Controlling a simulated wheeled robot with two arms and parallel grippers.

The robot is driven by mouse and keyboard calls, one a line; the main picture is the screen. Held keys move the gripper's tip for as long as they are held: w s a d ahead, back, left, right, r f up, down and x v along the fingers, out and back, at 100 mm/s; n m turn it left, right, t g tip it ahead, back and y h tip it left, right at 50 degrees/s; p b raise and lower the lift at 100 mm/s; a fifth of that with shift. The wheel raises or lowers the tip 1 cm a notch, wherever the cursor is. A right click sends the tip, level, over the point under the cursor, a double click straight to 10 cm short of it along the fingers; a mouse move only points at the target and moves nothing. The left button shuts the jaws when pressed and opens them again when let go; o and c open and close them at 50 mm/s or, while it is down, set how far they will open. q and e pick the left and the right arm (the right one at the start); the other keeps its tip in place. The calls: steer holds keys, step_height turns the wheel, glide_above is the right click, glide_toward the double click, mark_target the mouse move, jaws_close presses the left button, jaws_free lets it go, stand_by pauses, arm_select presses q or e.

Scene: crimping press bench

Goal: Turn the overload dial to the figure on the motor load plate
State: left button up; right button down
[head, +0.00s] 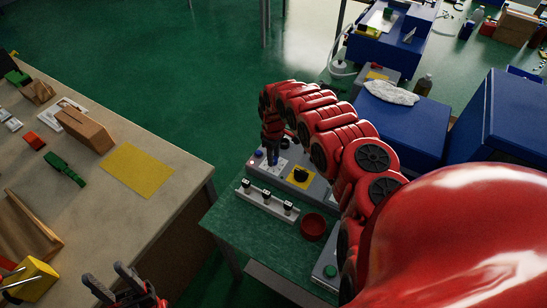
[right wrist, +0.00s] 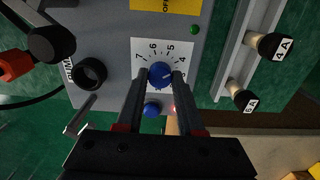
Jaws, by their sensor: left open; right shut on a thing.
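The overload dial (right wrist: 161,74) is a blue knob on a white scale plate (right wrist: 145,49) with figures around it; 7, 6, 5 and 4 are legible in the right wrist view. My right gripper (right wrist: 161,76) is shut on the dial, one dark finger on each side. A faint pale mark shows on the knob, but I cannot tell exactly which figure it points at. In the head view my right gripper (head: 272,158) is over the grey control box (head: 318,188). My left gripper (head: 122,284) is open and empty at the bottom left. I cannot make out a motor load plate.
A blue button (right wrist: 152,110) sits close to the dial. A black rotary switch on a yellow plate (head: 300,178) and a rail with fuse holders (head: 266,203) are nearby. A red bowl (head: 313,227) stands on the green bench (head: 250,241). A cluttered worktable (head: 160,208) is at left.

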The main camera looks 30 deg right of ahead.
steer(key=n, duration=0.7)
steer(key=shift+b, duration=0.4)
steer(key=n, duration=0.4)
steer(key=shift+n+b, duration=0.3)
steer(key=shift+n, duration=0.1)
steer(key=shift+n+b, duration=0.3)
steer(key=shift+n, duration=1.4)
steer(key=c, duration=0.5)
jaws_free()
step_height(320, 180, up, 17)
steer(key=b, duration=0.3)
steer(key=shift+r, duration=0.2)
